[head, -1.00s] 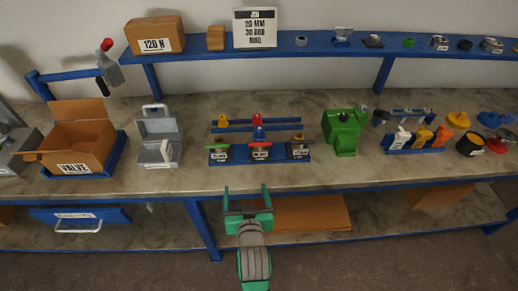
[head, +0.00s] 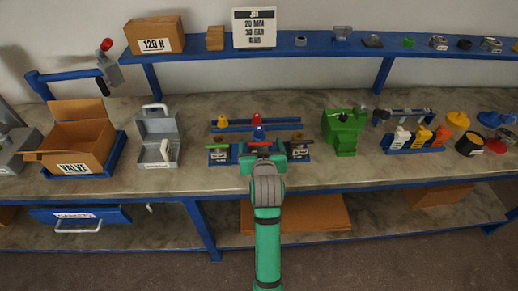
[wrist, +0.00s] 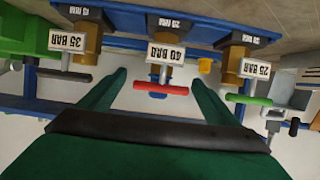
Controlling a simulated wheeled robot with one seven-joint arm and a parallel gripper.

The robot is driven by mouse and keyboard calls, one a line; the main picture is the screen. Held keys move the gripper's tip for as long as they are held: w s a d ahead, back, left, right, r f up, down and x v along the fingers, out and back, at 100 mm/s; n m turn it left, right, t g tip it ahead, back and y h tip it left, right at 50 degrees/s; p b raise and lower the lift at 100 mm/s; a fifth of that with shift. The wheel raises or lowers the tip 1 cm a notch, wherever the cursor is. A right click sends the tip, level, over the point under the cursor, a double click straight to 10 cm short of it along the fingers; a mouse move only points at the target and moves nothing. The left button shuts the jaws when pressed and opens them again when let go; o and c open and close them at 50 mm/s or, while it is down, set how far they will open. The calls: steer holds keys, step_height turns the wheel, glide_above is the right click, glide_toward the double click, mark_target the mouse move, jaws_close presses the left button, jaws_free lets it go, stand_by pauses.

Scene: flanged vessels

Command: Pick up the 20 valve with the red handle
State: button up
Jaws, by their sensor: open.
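The red-handled valve shows in the wrist view with its red bar handle (wrist: 162,89) and a white 40 BAR tag (wrist: 166,53). In the head view my gripper (head: 262,152) mostly hides it at the middle of the small blue valve rack (head: 219,162). My gripper is open; its green fingers in the wrist view (wrist: 158,82) lie either side of the red handle, with visible gaps. A black-handled 35 BAR valve (wrist: 67,60) is to the left there, and a green-handled 25 BAR valve (wrist: 245,70) to the right. The size markings behind are hard to read.
Behind the valves is a second blue rack (head: 285,122) with yellow, red and blue pieces. A green machine (head: 343,132) stands to the right. A grey toolbox (head: 158,140) and an open box marked VALVE (head: 83,143) stand to the left. A sign (head: 254,28) stands on the shelf.

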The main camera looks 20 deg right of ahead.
mark_target(259, 141)
steer(key=shift+x, duration=2.9)
steer(key=shift+a, duration=0.1)
steer(key=shift+c, duration=0.6)
steer(key=c, duration=2)
jaws_close()
